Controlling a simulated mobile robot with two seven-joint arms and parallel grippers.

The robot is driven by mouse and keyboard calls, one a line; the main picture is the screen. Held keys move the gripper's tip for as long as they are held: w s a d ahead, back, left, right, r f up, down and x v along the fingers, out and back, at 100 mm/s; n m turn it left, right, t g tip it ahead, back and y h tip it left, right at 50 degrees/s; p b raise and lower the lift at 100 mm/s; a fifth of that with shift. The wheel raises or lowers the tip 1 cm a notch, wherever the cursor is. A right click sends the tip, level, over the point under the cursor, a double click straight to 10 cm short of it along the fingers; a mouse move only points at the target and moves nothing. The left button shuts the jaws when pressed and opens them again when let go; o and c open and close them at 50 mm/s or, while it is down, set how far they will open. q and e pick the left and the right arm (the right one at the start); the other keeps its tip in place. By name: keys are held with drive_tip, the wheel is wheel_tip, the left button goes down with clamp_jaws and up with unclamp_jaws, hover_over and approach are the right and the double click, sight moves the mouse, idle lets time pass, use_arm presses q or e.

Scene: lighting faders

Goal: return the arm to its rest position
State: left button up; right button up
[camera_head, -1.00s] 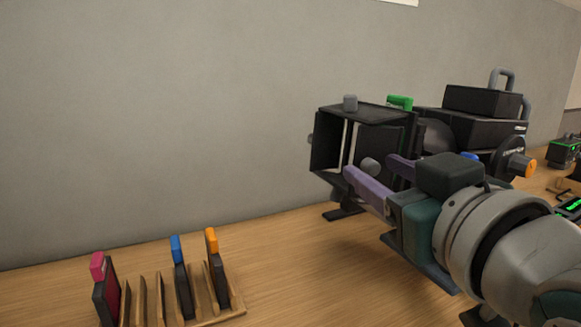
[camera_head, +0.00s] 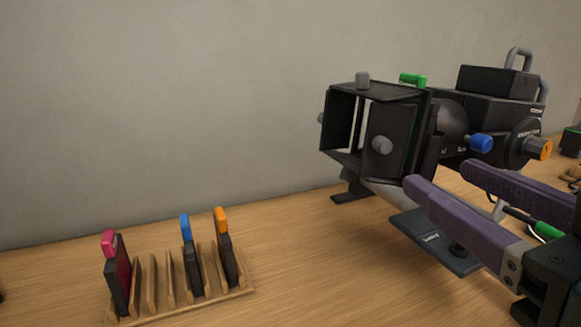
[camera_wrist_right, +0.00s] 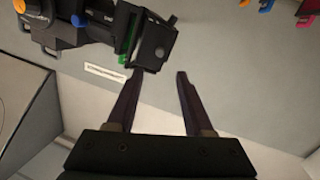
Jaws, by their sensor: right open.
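My right gripper (camera_head: 438,188) comes in from the right in the head view, with its two purple fingers apart and nothing between them. It is in front of the black stage light (camera_head: 385,143), near its base plate (camera_head: 437,238). In the right wrist view, the open fingers of my right gripper (camera_wrist_right: 160,75) point toward the light (camera_wrist_right: 153,40), and the gap between them is empty. My left gripper is not in view.
A wooden rack (camera_head: 245,290) stands at the front left of the table. It holds a pink-tabbed frame (camera_head: 117,275), a blue-tabbed frame (camera_head: 190,262) and an orange-tabbed frame (camera_head: 228,252), with empty slots between. The tabletop (camera_head: 300,255) between rack and light is clear. A grey wall (camera_head: 170,110) stands behind.

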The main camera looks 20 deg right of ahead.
idle(0.3)
drive_tip(key=s+a+f+g+y+p, duration=0.2)
drive_tip(key=s+f+g+p, duration=0.25)
drive_tip(key=f+g, duration=0.45)
drive_tip(key=s+f+n+g+p, duration=0.2)
drive_tip(key=s+g+p, duration=0.1)
drive_tip(key=s+g, duration=0.3)
wheel_tip(320, 180, up, 36)
drive_tip(key=s+t+p, duration=0.1)
drive_tip(key=p, duration=3.4)
drive_tip(key=shift+t+y, duration=0.3)
drive_tip(key=shift+y, duration=0.1)
